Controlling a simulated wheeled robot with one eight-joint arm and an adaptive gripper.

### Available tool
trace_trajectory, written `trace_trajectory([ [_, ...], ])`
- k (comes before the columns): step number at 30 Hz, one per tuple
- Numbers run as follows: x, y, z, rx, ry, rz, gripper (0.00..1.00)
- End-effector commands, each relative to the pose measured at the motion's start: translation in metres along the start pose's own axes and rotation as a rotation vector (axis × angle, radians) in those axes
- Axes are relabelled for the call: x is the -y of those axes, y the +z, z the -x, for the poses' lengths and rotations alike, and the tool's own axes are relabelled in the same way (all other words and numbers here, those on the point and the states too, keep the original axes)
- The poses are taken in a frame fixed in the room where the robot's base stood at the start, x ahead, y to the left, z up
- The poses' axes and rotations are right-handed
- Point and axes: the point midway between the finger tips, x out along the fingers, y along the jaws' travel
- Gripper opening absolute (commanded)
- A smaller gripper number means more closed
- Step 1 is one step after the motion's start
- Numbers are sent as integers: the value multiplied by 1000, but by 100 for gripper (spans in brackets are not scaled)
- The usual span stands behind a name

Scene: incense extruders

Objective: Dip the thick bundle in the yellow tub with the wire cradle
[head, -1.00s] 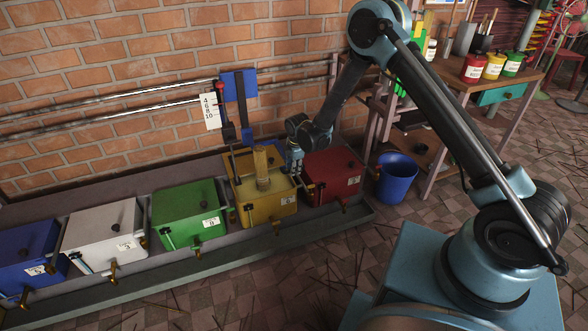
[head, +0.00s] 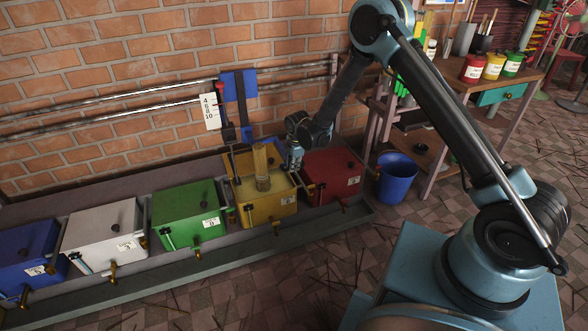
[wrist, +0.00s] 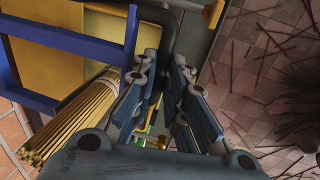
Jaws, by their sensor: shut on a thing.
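The yellow tub (head: 270,213) stands between the green and red tubs. The thick bundle (head: 260,160) of pale sticks stands upright, its lower end down in the tub's opening. In the wrist view the bundle (wrist: 72,122) lies left of the fingers, beside a blue frame (wrist: 65,40). My gripper (head: 295,162) is at the tub's right rear, beside the bundle and apart from it. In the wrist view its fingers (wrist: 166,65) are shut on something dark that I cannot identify. I cannot clearly make out the wire cradle.
A red tub (head: 333,177) is close on the right, a green tub (head: 185,212) on the left. White (head: 100,232) and blue (head: 28,252) tubs stand farther left. Rails, a blue plate (head: 239,90) and a number card (head: 210,112) are on the wall. A blue bucket (head: 397,178) stands right.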

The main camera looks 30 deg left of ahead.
Motion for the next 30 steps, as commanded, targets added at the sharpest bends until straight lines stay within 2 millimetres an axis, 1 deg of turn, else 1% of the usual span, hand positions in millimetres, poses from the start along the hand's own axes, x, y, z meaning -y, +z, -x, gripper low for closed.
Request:
trace_trajectory([
  [1,-2,0,6,0,2,0,0],
  [30,-24,0,111,-1,5,0,0],
])
